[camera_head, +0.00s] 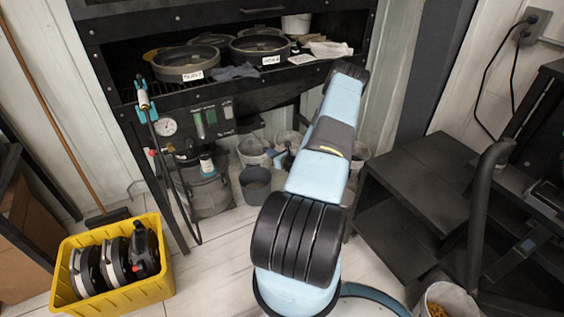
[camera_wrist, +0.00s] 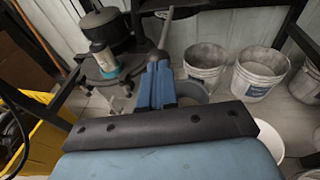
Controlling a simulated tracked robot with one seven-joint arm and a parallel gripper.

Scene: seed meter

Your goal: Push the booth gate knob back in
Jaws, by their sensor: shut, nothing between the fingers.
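The dark booth (camera_head: 110,30) stands at the back in the head view, with a shelf of round pans. Its panel below has a white gauge (camera_head: 167,127) and clear tubes. I cannot clearly make out the gate knob in either view. My arm reaches up across the middle of the head view and hides part of the booth's right side. In the wrist view my gripper (camera_wrist: 160,74) is shut, its blue fingers close together. A grey tapered rod (camera_wrist: 166,28) rises just beyond the fingertips; I cannot tell what it belongs to or whether they touch it.
A yellow crate (camera_head: 140,290) of dark parts stands at front left. A black pot (camera_wrist: 103,30) and several buckets, one at the right (camera_wrist: 262,70), stand under the booth. Dark steps (camera_head: 425,170) are on the right. Floor between crate and arm is partly clear.

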